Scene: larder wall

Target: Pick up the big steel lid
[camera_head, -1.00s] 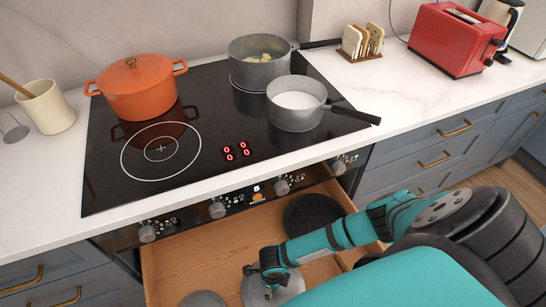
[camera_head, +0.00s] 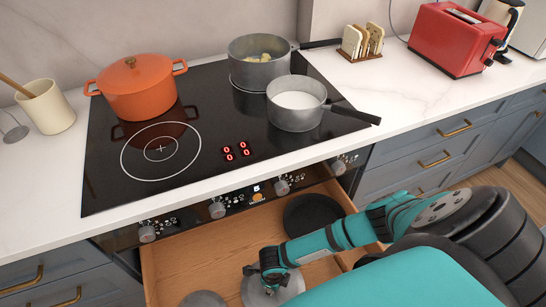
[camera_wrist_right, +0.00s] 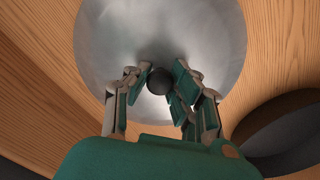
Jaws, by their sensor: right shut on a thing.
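The big steel lid (camera_head: 255,293) lies in the open wooden drawer below the hob, partly hidden by my right gripper (camera_head: 267,272). In the right wrist view the lid (camera_wrist_right: 205,45) is a round grey steel disc with a dark ball knob (camera_wrist_right: 160,81) in its middle. My right gripper (camera_wrist_right: 159,84) has its fingers on either side of the knob and is shut on it. The lid appears to rest flat on the drawer floor. My left gripper is not in view.
The drawer (camera_head: 185,258) also holds a dark round pan or lid (camera_head: 308,216) and a smaller grey disc (camera_head: 203,299).

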